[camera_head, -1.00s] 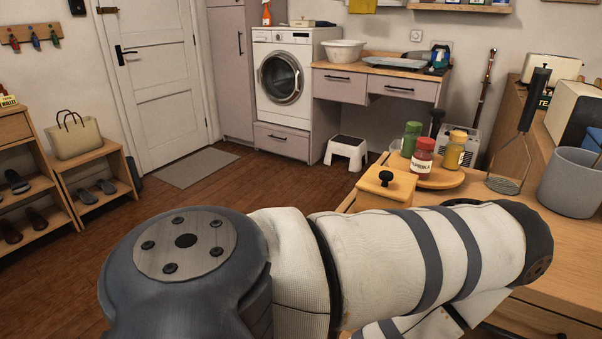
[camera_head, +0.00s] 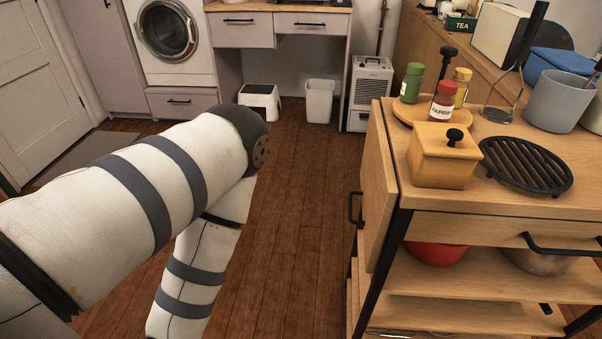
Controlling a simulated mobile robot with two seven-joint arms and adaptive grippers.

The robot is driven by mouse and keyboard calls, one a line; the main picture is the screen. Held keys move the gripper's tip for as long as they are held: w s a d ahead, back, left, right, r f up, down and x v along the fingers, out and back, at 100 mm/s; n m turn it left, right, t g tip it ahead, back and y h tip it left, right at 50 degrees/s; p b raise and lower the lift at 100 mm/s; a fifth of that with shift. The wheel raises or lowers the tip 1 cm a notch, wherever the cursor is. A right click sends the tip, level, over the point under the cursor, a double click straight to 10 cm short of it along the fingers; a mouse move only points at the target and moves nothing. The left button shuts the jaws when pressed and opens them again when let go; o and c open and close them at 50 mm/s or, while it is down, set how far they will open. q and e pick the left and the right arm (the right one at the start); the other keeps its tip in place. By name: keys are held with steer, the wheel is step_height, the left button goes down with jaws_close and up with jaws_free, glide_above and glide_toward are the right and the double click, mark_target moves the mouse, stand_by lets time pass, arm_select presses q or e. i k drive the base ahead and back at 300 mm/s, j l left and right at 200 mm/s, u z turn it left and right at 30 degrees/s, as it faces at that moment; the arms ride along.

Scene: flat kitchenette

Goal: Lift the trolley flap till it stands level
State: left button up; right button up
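The wooden trolley (camera_head: 470,195) stands at the right, its top loaded with several items. Its flap (camera_head: 378,188) hangs down, about upright, along the trolley's left side. A dark handle (camera_head: 356,209) sticks out at the flap's left. My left arm comes in from the left, bends at the elbow and runs down out of the lower edge, apart from the flap. Its gripper is out of view, and so is my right gripper.
On the trolley top are a wooden box with a black knob (camera_head: 443,157), a round black grate (camera_head: 525,165), spice jars (camera_head: 444,101) on a round board and a grey pot (camera_head: 560,98). Open floor (camera_head: 300,200) lies left of the flap.

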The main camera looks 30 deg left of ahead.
mark_target(379, 193)
steer(key=j+u, duration=0.15)
steer(key=j, duration=0.2)
steer(key=i+j+z, duration=0.15)
steer(key=j+z, duration=0.2)
steer(key=j, duration=0.2)
steer(key=j+z, duration=0.35)
steer(key=j, duration=0.25)
